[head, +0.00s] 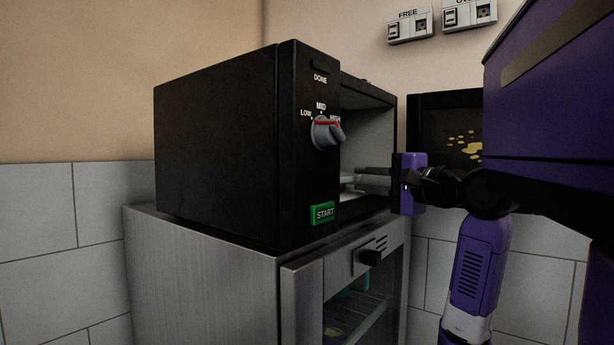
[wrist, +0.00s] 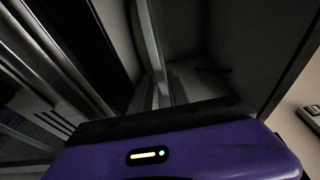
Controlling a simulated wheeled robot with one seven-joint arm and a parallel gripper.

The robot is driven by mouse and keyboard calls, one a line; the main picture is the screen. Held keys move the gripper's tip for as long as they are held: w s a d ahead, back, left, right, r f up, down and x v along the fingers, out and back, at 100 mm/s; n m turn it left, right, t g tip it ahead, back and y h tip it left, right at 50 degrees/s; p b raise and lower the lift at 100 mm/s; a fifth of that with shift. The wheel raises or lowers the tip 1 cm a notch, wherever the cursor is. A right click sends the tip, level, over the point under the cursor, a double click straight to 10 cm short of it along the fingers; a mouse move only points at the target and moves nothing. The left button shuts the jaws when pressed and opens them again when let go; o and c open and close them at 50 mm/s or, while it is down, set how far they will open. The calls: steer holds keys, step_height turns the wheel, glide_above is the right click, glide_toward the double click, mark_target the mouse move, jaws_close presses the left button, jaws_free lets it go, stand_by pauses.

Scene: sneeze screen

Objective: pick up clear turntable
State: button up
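The clear turntable (wrist: 151,40) shows in the wrist view as a thin, pale, curved strip seen nearly edge-on inside the microwave. In the head view it is a faint glassy shape (head: 352,178) low in the cavity, mostly hidden by the microwave's front panel. My gripper (wrist: 160,98) reaches through the open front of the microwave. Its grey fingers lie on either side of the turntable's near edge, with some gap between them. I cannot tell whether they touch the glass.
The black microwave (head: 215,140) stands on a grey metal cabinet (head: 205,255) with a glass front. Its door (head: 440,120), with yellow splatters, is open to the right behind my arm. The cavity's walls are close around my gripper.

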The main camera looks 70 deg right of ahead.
steer(key=shift+x, duration=1.15)
jaws_close()
stand_by(0.5)
